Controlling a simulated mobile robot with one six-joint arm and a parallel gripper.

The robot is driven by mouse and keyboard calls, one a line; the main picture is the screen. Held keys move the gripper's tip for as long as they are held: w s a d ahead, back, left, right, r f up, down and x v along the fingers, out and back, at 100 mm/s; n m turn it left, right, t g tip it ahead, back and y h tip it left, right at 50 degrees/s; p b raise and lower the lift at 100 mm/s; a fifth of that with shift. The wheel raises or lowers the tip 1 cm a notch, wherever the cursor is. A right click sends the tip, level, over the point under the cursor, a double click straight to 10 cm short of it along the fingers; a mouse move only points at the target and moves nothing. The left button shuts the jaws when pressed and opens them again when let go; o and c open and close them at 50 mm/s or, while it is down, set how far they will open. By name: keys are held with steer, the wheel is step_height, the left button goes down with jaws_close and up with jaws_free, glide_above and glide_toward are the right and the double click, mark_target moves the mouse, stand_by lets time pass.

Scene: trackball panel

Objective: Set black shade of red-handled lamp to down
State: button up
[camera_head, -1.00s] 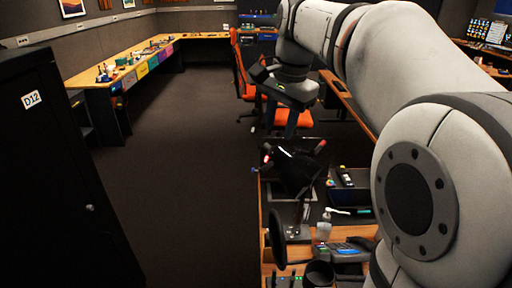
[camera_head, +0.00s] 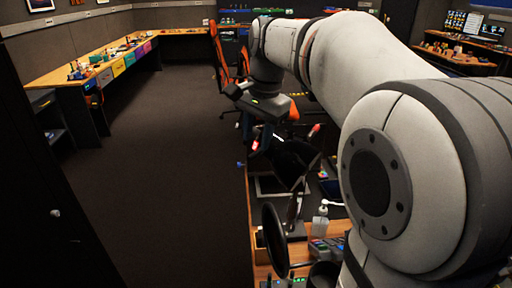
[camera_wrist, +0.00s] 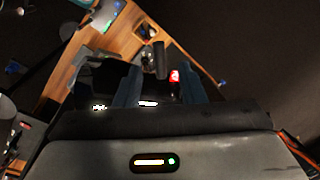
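The lamp's black shade (camera_head: 294,158) is in the head view at the desk's near left end, tilted, below my gripper. A red handle end (camera_head: 315,130) sticks out at its upper right. A second red, glowing spot (camera_head: 255,145) is at its left. In the wrist view a red part (camera_wrist: 174,76) shows between the fingers, with the dark shade (camera_wrist: 100,78) behind them. My gripper (camera_wrist: 160,88) has its two fingers apart, around or above this part; I cannot tell if they touch it. In the head view the fingertips are hard to make out against the black shade.
The wooden desk (camera_head: 262,272) carries a white pump bottle (camera_head: 320,222), a round black disc on a stand (camera_head: 274,238) and a keypad device (camera_head: 328,247). Orange chairs (camera_head: 219,55) stand behind. Open carpet (camera_head: 175,180) lies left of the desk, and a black cabinet (camera_head: 50,215) stands at far left.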

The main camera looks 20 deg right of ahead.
mark_target(254, 153)
steer(key=shift+w+a+f, duration=0.1)
steer(key=shift+w+f, duration=0.05)
steer(key=shift+f, duration=0.8)
steer(key=shift+w+f, duration=0.1)
steer(key=shift+f, duration=0.85)
jaws_close()
